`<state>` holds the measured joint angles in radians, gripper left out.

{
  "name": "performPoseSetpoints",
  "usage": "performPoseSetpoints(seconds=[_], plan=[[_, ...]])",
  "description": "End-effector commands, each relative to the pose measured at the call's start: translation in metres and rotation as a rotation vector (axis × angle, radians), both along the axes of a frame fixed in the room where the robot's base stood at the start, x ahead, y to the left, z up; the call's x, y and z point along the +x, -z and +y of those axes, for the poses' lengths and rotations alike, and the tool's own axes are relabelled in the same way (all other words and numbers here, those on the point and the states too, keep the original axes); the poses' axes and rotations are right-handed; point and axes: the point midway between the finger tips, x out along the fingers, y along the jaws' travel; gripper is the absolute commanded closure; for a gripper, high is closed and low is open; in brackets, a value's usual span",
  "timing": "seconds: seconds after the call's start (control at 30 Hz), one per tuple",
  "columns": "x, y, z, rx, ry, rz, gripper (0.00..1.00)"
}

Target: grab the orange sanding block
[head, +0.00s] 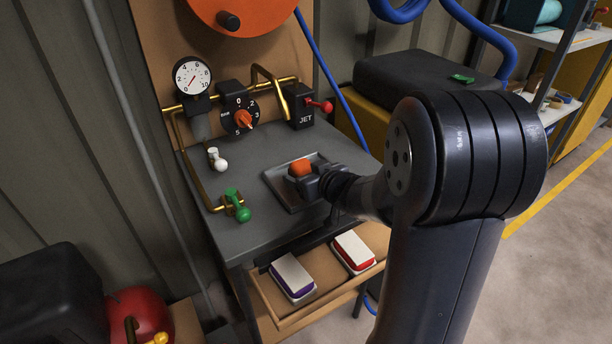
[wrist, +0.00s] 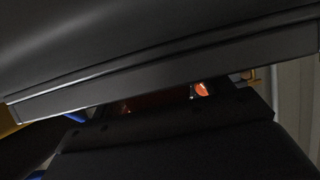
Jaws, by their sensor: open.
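The orange sanding block (head: 301,167) shows in the head view on or just above a shallow grey metal tray (head: 282,193) on the bench top. My gripper (head: 306,179) is right at the block, on its near right side, and covers part of it. The jaws are open. I cannot tell whether they touch the block or stand around it. The wrist view is mostly filled by dark surfaces, with a dim reddish-orange strip between them; I cannot tell for sure what it is.
An open drawer (head: 272,309) below holds a purple-and-white block (head: 292,278) and a red-and-white block (head: 354,251). A green lever (head: 237,205), a white lever (head: 217,160), a dial (head: 241,117) and a red-handled JET valve (head: 307,112) stand left of and behind the tray.

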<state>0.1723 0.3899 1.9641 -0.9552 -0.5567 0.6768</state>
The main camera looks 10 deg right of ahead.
Motion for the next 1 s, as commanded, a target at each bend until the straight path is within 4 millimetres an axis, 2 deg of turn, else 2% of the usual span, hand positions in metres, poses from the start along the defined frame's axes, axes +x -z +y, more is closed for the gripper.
performPoseSetpoints(seconds=[0.07, 0.17, 0.7, 0.9, 1.0], plan=[[-0.0002, -0.0003, -0.0002, 0.0, 0.0, 0.0, 0.25], [-0.0003, -0.0002, -0.0002, 0.0, 0.0, 0.0, 0.33], [-0.0004, -0.0005, -0.0002, 0.0, 0.0, -0.001, 0.77], [-0.0003, -0.0017, -0.0002, -0.001, 0.0, -0.001, 0.79], [-0.0003, -0.0093, -0.0002, 0.0, 0.0, -0.002, 0.79]])
